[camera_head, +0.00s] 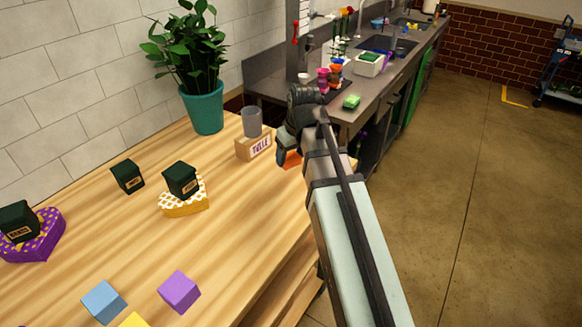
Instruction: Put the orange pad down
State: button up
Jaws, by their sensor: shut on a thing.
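My gripper (283,157) is at the right edge of the wooden table, just right of the cardboard box marked TULLE. It is shut on the orange pad (292,160), of which only a small orange part shows below the fingers. The rest of the pad is hidden by my gripper and arm. I cannot tell whether the pad touches the table.
The TULLE box (254,147) has a grey cup (252,122) at it. A potted plant (204,105) stands behind. Dark green boxes (127,177), a yellow heart-shaped box (184,205), a purple heart box (37,240), a blue block (104,301) and a purple block (179,292) are spread leftward.

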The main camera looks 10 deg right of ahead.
aim_at(291, 166)
jog(key=shift+f, duration=2.35)
jog(key=o, duration=1)
jog(key=shift+f, duration=0.1)
jog(key=shift+o, duration=0.2)
jog(key=v, duration=1.2)
jog(key=shift+d, duration=0.1)
